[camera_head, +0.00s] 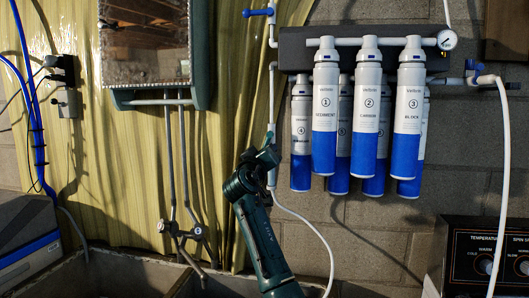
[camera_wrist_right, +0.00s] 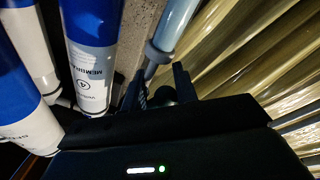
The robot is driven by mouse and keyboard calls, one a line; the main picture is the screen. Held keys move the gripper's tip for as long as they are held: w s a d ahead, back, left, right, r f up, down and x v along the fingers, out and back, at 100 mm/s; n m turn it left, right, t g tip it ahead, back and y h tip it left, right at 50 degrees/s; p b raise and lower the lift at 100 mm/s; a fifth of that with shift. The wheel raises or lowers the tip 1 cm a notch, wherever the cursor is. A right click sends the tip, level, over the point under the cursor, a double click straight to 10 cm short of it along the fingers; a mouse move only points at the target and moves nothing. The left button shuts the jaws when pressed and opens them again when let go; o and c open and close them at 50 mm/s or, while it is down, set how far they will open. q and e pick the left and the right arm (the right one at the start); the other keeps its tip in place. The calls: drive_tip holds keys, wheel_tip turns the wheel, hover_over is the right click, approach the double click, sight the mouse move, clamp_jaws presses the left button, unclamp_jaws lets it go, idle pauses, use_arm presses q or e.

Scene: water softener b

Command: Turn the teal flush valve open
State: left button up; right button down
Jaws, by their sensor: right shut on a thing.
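My right gripper (camera_head: 265,150) is raised at the vertical white pipe (camera_head: 271,100), just left of the filter cartridges. In the right wrist view the fingers of my right gripper (camera_wrist_right: 160,88) stand a little apart, closed around a dark rounded part (camera_wrist_right: 162,96) below the pipe's grey collar (camera_wrist_right: 157,53). This part sits where the flush valve would be on the pipe; it is too dark to show its teal colour or handle angle. In the head view my gripper hides it. My left gripper is not in view.
Filter cartridges (camera_head: 325,115) with white tops and blue bottoms hang close to the right; cartridge 4 (camera_wrist_right: 92,50) is near my gripper. A blue-handled valve (camera_head: 258,12) is above. A yellow curtain (camera_head: 110,150) hangs at left. A white hose (camera_head: 318,235) runs below.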

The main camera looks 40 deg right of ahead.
drive_tip(key=shift+r, duration=0.5)
drive_tip(key=c, duration=1.1)
unclamp_jaws()
drive_tip(key=shift+a+f, duration=0.1)
drive_tip(key=shift+f, duration=0.05)
drive_tip(key=shift+o, duration=0.2)
drive_tip(key=shift+f, duration=0.1)
drive_tip(key=shift+f, duration=0.1)
drive_tip(key=b+v, duration=0.3)
drive_tip(key=v, duration=1)
drive_tip(key=shift+s, duration=0.1)
drive_tip(key=shift+c, duration=0.3)
